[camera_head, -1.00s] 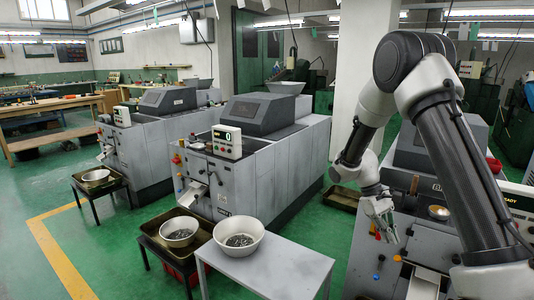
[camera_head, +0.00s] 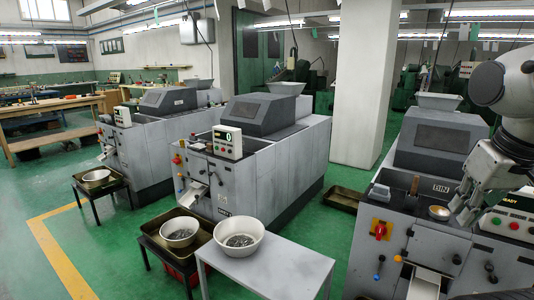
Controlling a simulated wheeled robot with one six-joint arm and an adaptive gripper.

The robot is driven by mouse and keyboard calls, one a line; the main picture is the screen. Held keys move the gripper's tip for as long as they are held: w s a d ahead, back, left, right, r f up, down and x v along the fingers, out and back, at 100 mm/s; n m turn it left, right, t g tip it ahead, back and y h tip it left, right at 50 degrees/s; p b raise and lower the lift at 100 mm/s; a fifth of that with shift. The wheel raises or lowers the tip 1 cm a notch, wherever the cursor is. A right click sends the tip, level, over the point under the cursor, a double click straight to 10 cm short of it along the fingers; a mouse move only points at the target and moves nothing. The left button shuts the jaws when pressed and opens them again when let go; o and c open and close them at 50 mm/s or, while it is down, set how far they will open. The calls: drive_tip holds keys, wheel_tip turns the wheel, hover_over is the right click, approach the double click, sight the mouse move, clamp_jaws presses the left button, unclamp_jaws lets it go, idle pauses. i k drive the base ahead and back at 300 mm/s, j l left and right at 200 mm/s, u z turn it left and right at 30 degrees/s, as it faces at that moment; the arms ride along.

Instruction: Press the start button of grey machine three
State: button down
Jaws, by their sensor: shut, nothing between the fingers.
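Three grey machines stand in a row. The nearest one (camera_head: 345,240) is at the right, one (camera_head: 275,165) is in the middle and one (camera_head: 150,150) is at the left. No machine numbers are readable. The nearest machine carries a cream control box (camera_head: 522,207) at the right edge, with a partly hidden display ending in "EADY". A green button (camera_head: 496,221) and a red button (camera_head: 514,227) sit below it. My gripper (camera_head: 461,214) is shut and empty, pointing down just left of this box, apart from the buttons in the picture.
A small round bowl (camera_head: 439,212) and a red-and-yellow switch (camera_head: 380,229) are on the nearest machine. A grey table (camera_head: 275,270) bears a white bowl of parts (camera_head: 239,237). A white pillar (camera_head: 360,90) stands behind. Green floor is free at the left.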

sight(496, 221)
drive_tip(key=z, duration=1.35)
